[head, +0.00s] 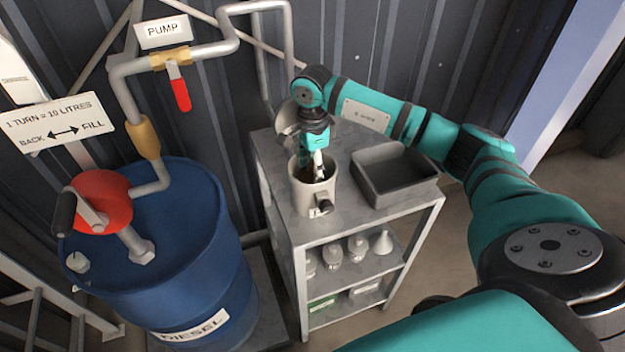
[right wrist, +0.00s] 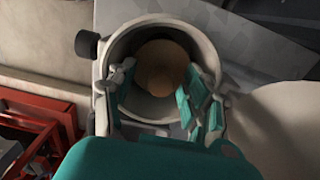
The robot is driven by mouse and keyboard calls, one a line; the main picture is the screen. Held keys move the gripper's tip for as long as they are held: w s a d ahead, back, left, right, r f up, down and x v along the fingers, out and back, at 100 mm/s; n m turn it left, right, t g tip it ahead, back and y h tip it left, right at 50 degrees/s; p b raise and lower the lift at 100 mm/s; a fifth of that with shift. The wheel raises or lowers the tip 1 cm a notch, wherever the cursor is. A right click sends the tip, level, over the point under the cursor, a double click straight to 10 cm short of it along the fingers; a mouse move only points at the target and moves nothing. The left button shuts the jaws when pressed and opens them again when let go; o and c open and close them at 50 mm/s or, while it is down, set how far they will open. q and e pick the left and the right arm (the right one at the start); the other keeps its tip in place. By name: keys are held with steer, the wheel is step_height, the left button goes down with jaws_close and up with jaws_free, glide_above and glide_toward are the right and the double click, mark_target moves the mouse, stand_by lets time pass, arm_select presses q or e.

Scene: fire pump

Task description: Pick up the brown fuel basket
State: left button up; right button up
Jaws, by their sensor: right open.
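The brown fuel basket (right wrist: 160,66) shows as a round brown shape deep inside a pale cylindrical housing (head: 313,200) on top of the metal shelf unit. In the right wrist view, the housing's round rim (right wrist: 150,24) surrounds it. My right gripper (head: 319,170) reaches down into the mouth of the housing from above. My left gripper is not in view.
A grey open tray (head: 393,196) stands right of the housing on the shelf unit (head: 352,222). A round grey lid-like part (head: 287,117) is behind my gripper. A blue diesel drum (head: 160,255) with pump pipes and a red-handled valve (head: 179,90) stands at left.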

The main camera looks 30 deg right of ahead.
steer(key=c, duration=1)
steer(key=shift+w, duration=0.1)
jaws_close()
steer(key=shift+r, duration=0.1)
